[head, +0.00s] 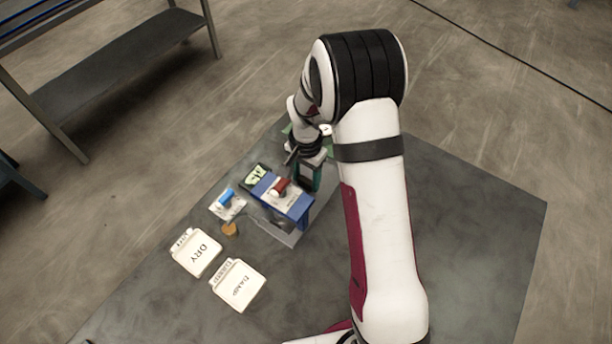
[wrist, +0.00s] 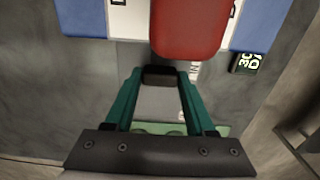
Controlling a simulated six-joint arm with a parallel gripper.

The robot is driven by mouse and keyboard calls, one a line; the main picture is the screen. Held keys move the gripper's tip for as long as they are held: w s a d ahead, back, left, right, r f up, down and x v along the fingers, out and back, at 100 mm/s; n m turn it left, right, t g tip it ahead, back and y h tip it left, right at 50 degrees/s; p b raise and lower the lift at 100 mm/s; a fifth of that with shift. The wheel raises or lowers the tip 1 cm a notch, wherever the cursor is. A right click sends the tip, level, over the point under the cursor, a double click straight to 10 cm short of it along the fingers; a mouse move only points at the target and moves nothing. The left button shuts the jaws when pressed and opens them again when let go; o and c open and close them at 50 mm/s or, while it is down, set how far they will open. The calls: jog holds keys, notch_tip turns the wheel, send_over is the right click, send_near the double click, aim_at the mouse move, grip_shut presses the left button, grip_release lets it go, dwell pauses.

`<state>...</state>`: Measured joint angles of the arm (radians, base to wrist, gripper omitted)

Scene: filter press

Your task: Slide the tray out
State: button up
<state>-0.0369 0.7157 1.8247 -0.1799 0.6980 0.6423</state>
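The filter press shows in the head view as a blue frame (head: 294,205) with a white label and a dark red knob (head: 281,185) on top. The knob (wrist: 188,22) fills the top of the wrist view. My gripper (head: 305,180) is at the back right side of the press, partly hidden by my arm. In the wrist view its two teal fingers (wrist: 160,77) are on either side of a small black block, which looks like the tray's handle (wrist: 160,73). No gap shows between block and fingertips. A grey surface lies below; I cannot tell how much is tray.
A dark display with green digits (head: 257,174) is beside the press. A blue cylinder (head: 227,196) on a pale base, an orange disc (head: 230,229), and the DRY (head: 197,254) and DAMP (head: 239,286) containers are at left. A green pad (wrist: 146,128) is under my gripper. The table's right is clear.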

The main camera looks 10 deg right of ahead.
grip_shut()
jog(key=shift+w+d, duration=0.1)
jog(key=w+d, duration=0.6)
jog(key=shift+w+d, duration=0.1)
jog(key=shift+w, duration=0.05)
jog(key=o, duration=0.7)
grip_release()
jog(key=shift+c, duration=0.2)
notch_tip(320, 180, up, 16)
